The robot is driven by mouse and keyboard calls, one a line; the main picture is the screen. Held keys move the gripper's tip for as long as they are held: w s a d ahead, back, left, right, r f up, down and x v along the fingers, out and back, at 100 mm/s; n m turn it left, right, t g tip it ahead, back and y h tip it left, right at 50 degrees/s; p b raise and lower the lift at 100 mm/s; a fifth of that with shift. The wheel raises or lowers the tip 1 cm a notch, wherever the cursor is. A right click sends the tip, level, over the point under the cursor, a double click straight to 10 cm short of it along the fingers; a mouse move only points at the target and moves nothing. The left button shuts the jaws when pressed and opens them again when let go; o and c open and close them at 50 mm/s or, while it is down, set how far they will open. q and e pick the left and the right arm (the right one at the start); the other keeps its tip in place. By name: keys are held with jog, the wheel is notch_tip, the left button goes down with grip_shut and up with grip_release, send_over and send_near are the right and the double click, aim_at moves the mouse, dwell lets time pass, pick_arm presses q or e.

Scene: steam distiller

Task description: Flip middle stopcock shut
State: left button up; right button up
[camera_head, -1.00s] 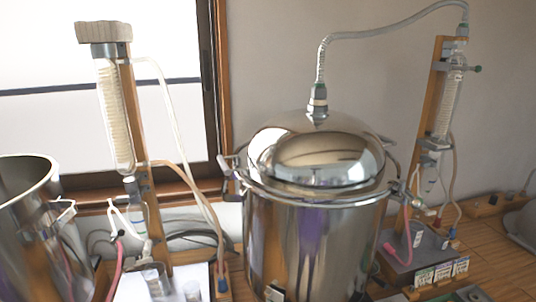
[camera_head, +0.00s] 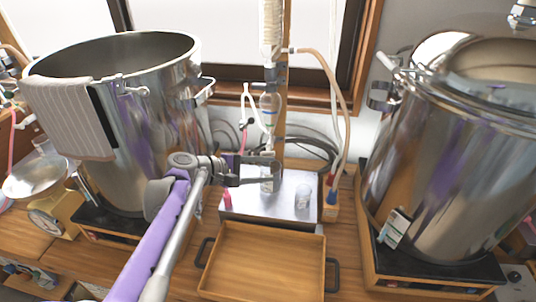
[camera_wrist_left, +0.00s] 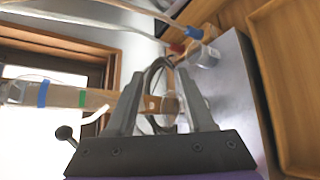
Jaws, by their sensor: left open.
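The middle glass column (camera_head: 268,108), with blue and green bands, stands on a wooden post between two steel pots. Its lower part lies behind my left gripper (camera_head: 276,172), so I cannot make out the stopcock's handle or its position clearly. The left arm comes in from the lower left, with its open jaws pointing right at the column's lower end. In the left wrist view the banded glass tube (camera_wrist_left: 62,97) runs in from the left toward the left gripper (camera_wrist_left: 165,82). A small round end (camera_wrist_left: 171,104) shows between the fingers. I cannot tell whether they touch it.
A metal plate (camera_head: 240,205) with a small glass (camera_head: 303,197) lies under the column. An empty wooden tray (camera_head: 262,262) sits in front. A tall steel pot (camera_head: 155,120) with a cloth (camera_head: 72,115) is left, and another steel pot (camera_head: 440,170) is right. Tubing hangs behind the column.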

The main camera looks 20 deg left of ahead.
aim_at(266, 153)
pick_arm(q)
jog(key=shift+n+t, duration=0.7)
jog(key=shift+n, duration=0.1)
jog(key=a, duration=0.1)
jog(key=w+a+r, duration=0.1)
jog(key=a, duration=0.1)
jog(key=w+a, duration=0.1)
jog(key=shift+w+a+r, duration=0.15)
jog(key=shift+r, duration=0.05)
jog(key=shift+w+d+r, duration=0.1)
jog(key=shift+w+d, duration=0.05)
jog(key=shift+d, duration=0.05)
jog(key=x, duration=0.7)
jog(key=shift+w+d, duration=0.2)
jog(key=shift+d, duration=0.25)
grip_shut()
